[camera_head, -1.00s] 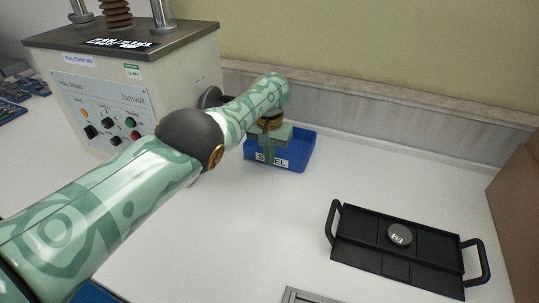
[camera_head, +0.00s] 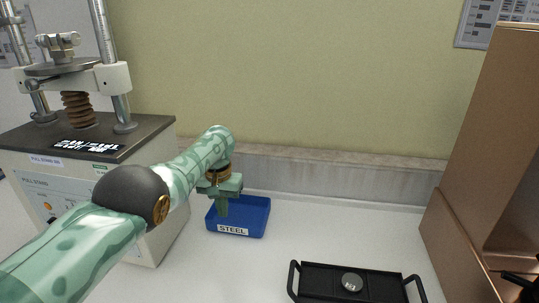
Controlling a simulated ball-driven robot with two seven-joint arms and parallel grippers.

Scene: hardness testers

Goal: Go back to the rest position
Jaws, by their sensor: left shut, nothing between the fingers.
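My left arm comes in from the left, and my left gripper (camera_head: 222,203) points down at the blue bin. Its fingers are shut with nothing between them. The blue bin (camera_head: 253,220) has a white label reading STEEL and stands on the white table near the back wall. The gripper overlaps the left part of the bin in the picture; I cannot tell whether its tips are inside the bin or above it. My right gripper does not show clearly; only a small dark piece is at the lower right edge.
A pull-stand machine (camera_head: 88,140) stands at the left, behind my arm. A black tray (camera_head: 318,282) with handles holds a round metal disc (camera_head: 352,282) at the front. A brown cabinet (camera_head: 468,170) stands at the right. The table between bin and cabinet is clear.

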